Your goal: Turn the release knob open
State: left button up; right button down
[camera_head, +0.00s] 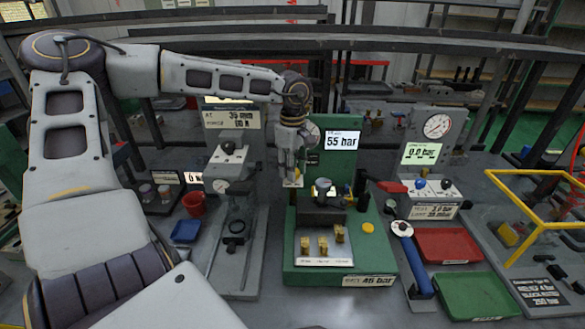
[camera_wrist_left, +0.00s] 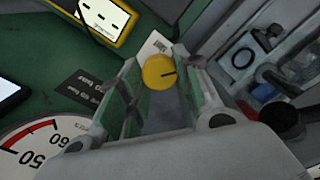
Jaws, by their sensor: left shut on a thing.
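The release knob (camera_wrist_left: 158,72) is a round yellow knob with a short black line pointing right in the left wrist view. It lies between the two finger pads of my left gripper (camera_wrist_left: 160,90), which is shut on it. In the head view my left gripper (camera_head: 291,180) reaches down at the left side of the green test stand (camera_head: 297,260), and the knob is hidden there by the fingers. The stand's display (camera_head: 341,141) reads 55 bar. My right gripper is not in view.
A round gauge (camera_wrist_left: 42,140) is close to the left finger. A yellow button (camera_head: 367,227) and small brass pieces (camera_head: 323,244) are on the stand's base. A grey press (camera_head: 236,190) stands left; a blue-handled tool (camera_head: 416,265), red tray (camera_head: 447,246) and green tray (camera_head: 477,296) lie right.

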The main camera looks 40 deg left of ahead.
pick_arm(q)
jog(key=o, duration=1)
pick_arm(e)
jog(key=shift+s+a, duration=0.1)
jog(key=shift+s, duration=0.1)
pick_arm(q)
notch_tip(320, 180, up, 12)
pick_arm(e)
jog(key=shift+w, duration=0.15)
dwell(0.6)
pick_arm(q)
notch_tip(320, 180, up, 21)
jog(key=p, duration=2.1)
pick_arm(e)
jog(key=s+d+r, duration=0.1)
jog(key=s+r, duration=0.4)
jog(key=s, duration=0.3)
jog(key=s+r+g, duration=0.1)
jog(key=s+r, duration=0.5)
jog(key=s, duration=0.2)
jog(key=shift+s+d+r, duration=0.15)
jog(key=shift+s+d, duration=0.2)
